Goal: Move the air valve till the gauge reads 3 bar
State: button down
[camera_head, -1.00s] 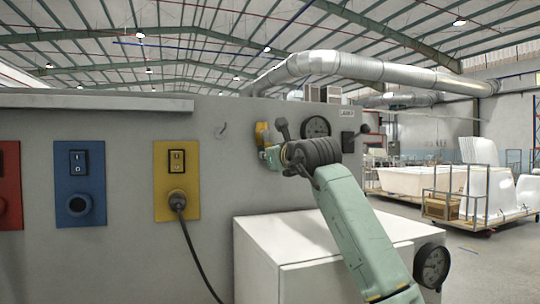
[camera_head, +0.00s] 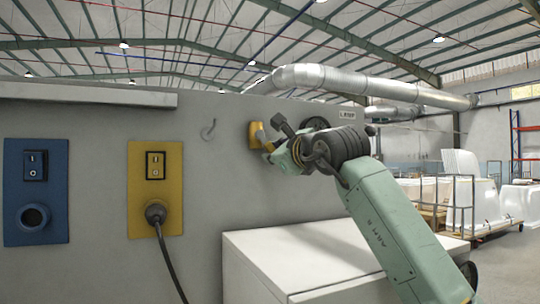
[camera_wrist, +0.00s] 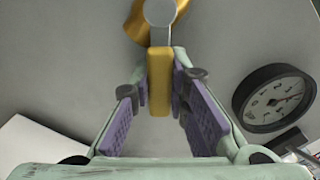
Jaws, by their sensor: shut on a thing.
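The air valve has a yellow lever (camera_wrist: 160,82) below a round grey hub on a yellow body (camera_wrist: 135,22) in the wrist view. My gripper (camera_wrist: 160,100) is shut on the lever, one purple-padded finger on each side. The lever hangs about straight down in that picture. The round black gauge (camera_wrist: 275,98) is to the right of it, with a pale dial and a needle that I cannot read surely. In the head view the yellow valve (camera_head: 255,134) is on the grey wall, beside my gripper (camera_head: 270,146); the gauge (camera_head: 315,123) is mostly hidden behind my arm.
A white cabinet (camera_head: 300,258) stands below the valve, under my arm. A blue panel (camera_head: 36,190) and a yellow panel (camera_head: 140,205) with a plugged cable are on the wall (camera_head: 215,190) to the left. White tubs (camera_head: 480,205) on a cart are at the right.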

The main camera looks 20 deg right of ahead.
jog(key=shift+d+r+n, duration=0.1)
jog(key=shift+r+n, duration=0.1)
jog(key=shift+n, duration=0.3)
jog(key=c, duration=1.5)
grip_release()
jog(key=shift+s, duration=0.1)
jog(key=s, duration=1.1)
jog(key=shift+s+d, duration=0.25)
jog(key=shift+s, duration=0.15)
jog(key=shift+s+f, duration=0.1)
